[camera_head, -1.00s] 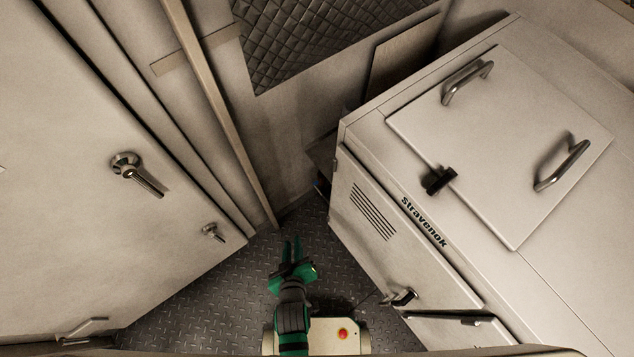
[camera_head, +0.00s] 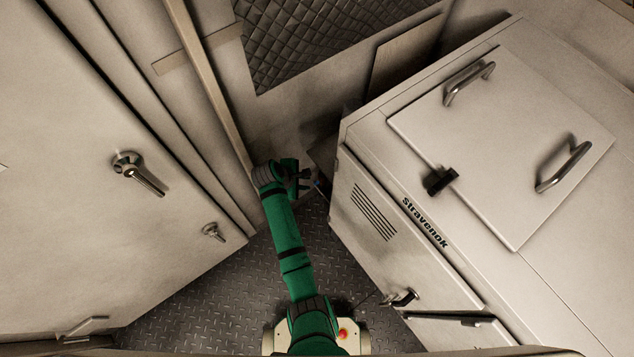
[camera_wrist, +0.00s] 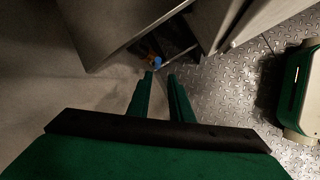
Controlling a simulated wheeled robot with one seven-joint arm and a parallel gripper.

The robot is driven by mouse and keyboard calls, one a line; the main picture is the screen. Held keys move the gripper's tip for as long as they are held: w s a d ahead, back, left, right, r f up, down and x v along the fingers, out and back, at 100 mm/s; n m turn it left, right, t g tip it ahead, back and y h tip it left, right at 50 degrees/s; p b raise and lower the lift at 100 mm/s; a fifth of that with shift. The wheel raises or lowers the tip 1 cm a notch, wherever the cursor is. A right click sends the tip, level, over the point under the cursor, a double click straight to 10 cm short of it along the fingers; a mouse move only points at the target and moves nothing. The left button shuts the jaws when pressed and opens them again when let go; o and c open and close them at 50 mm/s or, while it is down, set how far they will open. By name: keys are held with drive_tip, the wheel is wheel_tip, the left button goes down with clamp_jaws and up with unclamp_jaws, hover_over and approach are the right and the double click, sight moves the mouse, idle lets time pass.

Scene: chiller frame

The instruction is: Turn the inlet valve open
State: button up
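A small blue and orange item (camera_wrist: 153,59), which may be the inlet valve, shows in the wrist view in the dark gap by the cabinet, just beyond my fingertips. It is too small for me to tell its shape or handle position. In the head view only a small blue spot (camera_head: 318,186) shows there, beside the chiller cabinet's far corner. My gripper (camera_wrist: 161,75) has its two green fingers apart with nothing between them. In the head view my gripper (camera_head: 307,178) points right toward this gap, with its fingers partly hard to make out.
The chiller cabinet (camera_head: 365,255) with a vent and handles fills the right. A large pale door (camera_head: 60,190) with latches stands at the left. A wall and upright post (camera_head: 215,90) stand close to my arm. Patterned metal floor (camera_head: 215,290) lies open between them.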

sight(316, 182)
drive_tip(key=x, duration=1)
drive_tip(key=shift+w+d, duration=0.35)
drive_tip(key=shift+d, duration=0.2)
clamp_jaws()
